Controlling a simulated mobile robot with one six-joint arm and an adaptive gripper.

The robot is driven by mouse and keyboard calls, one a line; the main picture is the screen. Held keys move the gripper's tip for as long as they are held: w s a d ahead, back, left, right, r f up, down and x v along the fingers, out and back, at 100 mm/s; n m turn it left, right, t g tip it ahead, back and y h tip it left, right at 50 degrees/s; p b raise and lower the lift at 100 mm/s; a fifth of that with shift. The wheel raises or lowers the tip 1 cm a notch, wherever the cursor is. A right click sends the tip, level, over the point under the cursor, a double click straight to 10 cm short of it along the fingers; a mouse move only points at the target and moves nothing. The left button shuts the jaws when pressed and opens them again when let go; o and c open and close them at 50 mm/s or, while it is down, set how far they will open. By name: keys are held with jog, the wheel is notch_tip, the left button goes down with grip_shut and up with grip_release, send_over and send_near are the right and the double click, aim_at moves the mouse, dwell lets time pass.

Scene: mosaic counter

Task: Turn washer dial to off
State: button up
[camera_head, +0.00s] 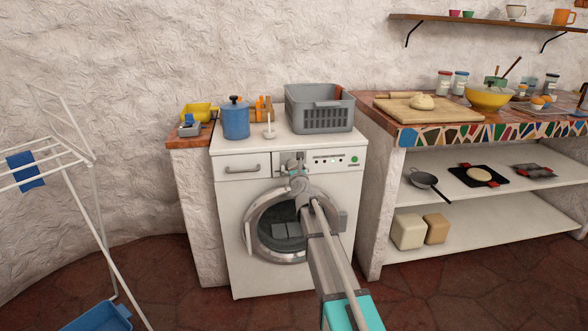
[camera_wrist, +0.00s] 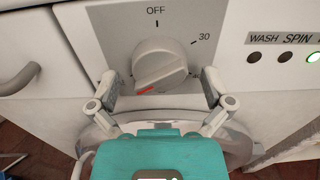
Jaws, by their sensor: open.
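The white washer (camera_head: 236,190) stands against the wall, its round door below the control panel. In the wrist view the washer dial (camera_wrist: 159,62) is a light grey knob with a raised grip bar. Its red mark (camera_wrist: 145,91) points to the lower left, away from the OFF label (camera_wrist: 156,10) at the top. My gripper (camera_wrist: 160,88) is open, with one finger on each side of the dial's lower part. I cannot tell whether the fingers touch it. In the head view my gripper (camera_head: 295,172) is in front of the panel and hides most of the dial.
Beside the dial, the panel has a drawer handle (camera_wrist: 20,80) on the left and indicator lights (camera_wrist: 283,58) on the right, one lit green. A blue canister (camera_head: 235,120) and grey basket (camera_head: 320,110) stand on top. A drying rack (camera_head: 70,160) is at left.

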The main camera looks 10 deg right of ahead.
jog(key=c, duration=1.1)
